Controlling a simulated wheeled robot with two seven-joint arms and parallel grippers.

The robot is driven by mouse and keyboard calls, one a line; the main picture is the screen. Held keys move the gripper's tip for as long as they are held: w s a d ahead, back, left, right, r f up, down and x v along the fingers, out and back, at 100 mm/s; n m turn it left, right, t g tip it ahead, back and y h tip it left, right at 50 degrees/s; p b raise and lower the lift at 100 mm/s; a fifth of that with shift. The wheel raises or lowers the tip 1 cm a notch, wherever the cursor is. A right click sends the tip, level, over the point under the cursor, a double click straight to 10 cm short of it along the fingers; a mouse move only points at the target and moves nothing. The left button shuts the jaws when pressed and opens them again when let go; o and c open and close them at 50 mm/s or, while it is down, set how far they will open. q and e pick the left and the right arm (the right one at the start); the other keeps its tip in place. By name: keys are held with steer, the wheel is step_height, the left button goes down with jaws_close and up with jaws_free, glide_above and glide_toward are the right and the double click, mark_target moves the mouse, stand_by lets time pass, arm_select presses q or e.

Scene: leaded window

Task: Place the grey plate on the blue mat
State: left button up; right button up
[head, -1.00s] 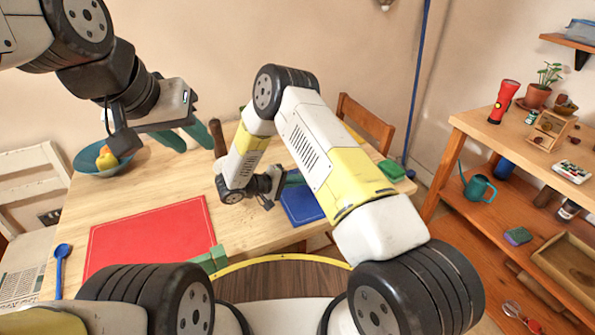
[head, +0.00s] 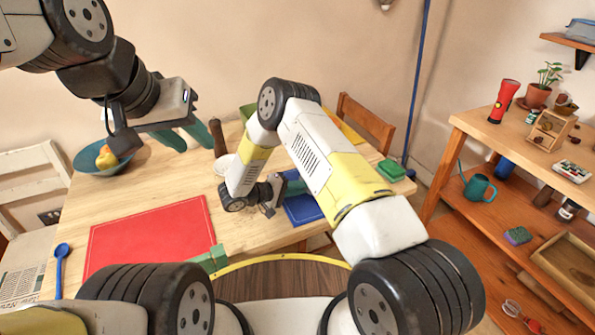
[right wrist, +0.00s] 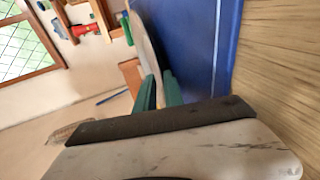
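The blue mat (head: 305,209) lies on the wooden table, partly behind my right arm. It fills the upper middle of the right wrist view (right wrist: 205,45). My right gripper (head: 290,184) is low over the mat's left part. In the right wrist view its green fingers (right wrist: 160,92) are closed on the grey plate (right wrist: 143,38), which shows nearly edge-on beside the mat. I cannot tell whether the plate touches the mat. In the head view the held plate is hidden or too small to tell. My left gripper (head: 183,137) is open and empty above the table's back left.
A red mat (head: 150,235) lies at the front left, with a blue spoon (head: 61,262) beside it. A fruit bowl (head: 90,168), a pepper mill (head: 218,138) and a whitish round thing (head: 222,164) stand further back. A green object (head: 391,170) is at the right end.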

steer(key=v, duration=1.1)
steer(key=shift+s+a, duration=0.1)
steer(key=shift+s, duration=0.05)
steer(key=shift+a+r, duration=0.15)
steer(key=shift+r, duration=0.05)
steer(key=s+d+r+m+g+y, duration=0.1)
steer(key=s+d+r+g+y, duration=0.15)
steer(key=d+r, duration=0.55)
steer(key=s+d+r+m+g+y, duration=0.1)
steer(key=s+d+r+g+y, duration=0.2)
steer(key=r, duration=0.8)
steer(key=s+d+r+m+t+y, duration=0.1)
steer(key=s+d+r+t+y, duration=0.1)
steer(key=s+r, duration=0.6)
steer(key=s+d+r+m+t+y, duration=0.1)
steer(key=s+d+r+t+y, duration=0.2)
steer(key=s+r+y, duration=0.4)
steer(key=s+d, duration=0.1)
steer(key=s, duration=0.2)
steer(key=shift+r+m, duration=0.3)
steer(key=shift+r, duration=0.1)
